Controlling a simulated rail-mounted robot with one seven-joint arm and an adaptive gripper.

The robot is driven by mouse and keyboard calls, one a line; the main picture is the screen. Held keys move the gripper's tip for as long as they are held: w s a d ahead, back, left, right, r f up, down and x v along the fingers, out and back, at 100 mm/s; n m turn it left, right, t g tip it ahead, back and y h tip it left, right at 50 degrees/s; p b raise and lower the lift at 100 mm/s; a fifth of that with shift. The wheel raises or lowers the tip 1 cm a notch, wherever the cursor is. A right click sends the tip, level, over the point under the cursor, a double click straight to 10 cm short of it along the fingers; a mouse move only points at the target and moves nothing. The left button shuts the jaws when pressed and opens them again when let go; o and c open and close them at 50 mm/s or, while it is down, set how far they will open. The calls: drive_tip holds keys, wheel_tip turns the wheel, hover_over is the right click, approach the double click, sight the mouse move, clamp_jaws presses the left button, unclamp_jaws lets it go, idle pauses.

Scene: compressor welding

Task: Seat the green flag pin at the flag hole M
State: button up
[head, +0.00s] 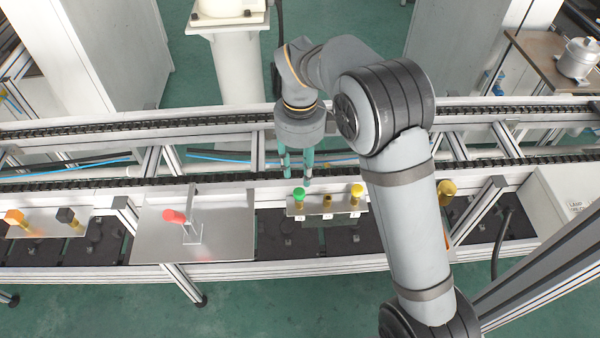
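The green flag pin (299,194) stands upright at the left position of a small metal flag block (342,208) on the line. The middle position of the block shows a brass socket (327,202) with no coloured head on it. A yellow pin (357,190) stands at the right position. Small white labels sit on the block's front, too small to read. My gripper (297,178) points down just behind and above the green pin. Its two fingers are apart with nothing visible between them.
A metal plate (150,235) with a red-headed piece (174,216) lies left of the block. Orange (14,216) and black (66,215) pins stand at the far left. Another yellow piece (447,188) is right of my arm. Conveyor rails (100,180) run behind.

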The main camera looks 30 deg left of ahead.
sight(300, 191)
wheel_tip(300, 191, down, 10)
drive_tip(key=shift+f+p, duration=0.1)
drive_tip(key=shift+p, duration=0.8)
drive_tip(key=shift+c, duration=0.9)
clamp_jaws()
drive_tip(key=shift+c, duration=1.1)
unclamp_jaws()
clamp_jaws()
drive_tip(key=shift+r, duration=0.3)
